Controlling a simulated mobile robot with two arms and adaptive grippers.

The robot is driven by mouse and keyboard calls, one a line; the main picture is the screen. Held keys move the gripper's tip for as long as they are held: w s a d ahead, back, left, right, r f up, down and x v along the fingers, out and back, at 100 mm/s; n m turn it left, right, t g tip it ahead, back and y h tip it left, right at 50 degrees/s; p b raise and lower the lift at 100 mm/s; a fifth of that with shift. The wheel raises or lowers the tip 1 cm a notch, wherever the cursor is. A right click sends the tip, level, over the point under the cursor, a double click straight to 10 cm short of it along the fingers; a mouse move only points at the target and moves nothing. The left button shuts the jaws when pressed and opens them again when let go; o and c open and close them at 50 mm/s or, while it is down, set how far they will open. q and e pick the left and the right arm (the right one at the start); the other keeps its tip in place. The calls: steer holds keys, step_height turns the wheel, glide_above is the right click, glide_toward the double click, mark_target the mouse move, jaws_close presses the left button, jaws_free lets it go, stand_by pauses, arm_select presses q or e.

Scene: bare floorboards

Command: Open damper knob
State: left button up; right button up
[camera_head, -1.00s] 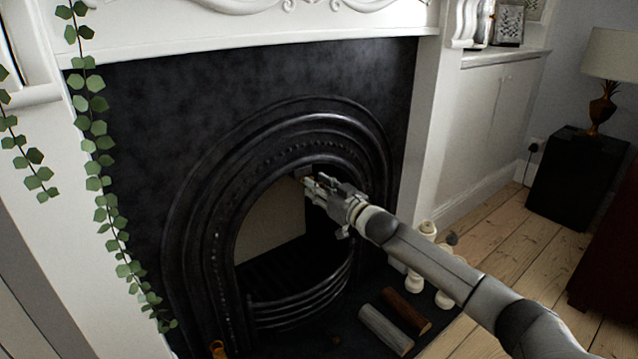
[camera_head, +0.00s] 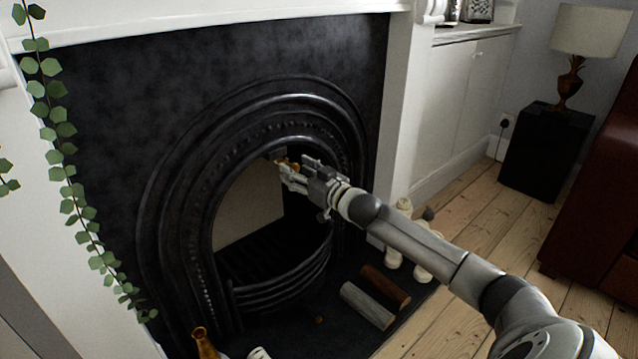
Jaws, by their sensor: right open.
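The black arched fireplace (camera_head: 165,215) has an open firebox. A small brass-coloured piece (camera_head: 291,163), which looks like the damper knob, shows at the top of the opening. My right gripper (camera_head: 287,176) reaches in from the right and is open. Its fingers are right at the brass piece and partly cover it. I cannot tell whether they touch it. My left gripper is out of view.
A curved black grate (camera_head: 285,285) fronts the firebox. A grey log (camera_head: 367,306) and a brown log (camera_head: 386,287) lie on the hearth, with pale candles (camera_head: 394,258) behind them. A brass object (camera_head: 205,343) stands at lower left. Floorboards are clear at right.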

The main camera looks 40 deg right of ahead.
steer(key=s, duration=1)
steer(key=shift+d, duration=0.4)
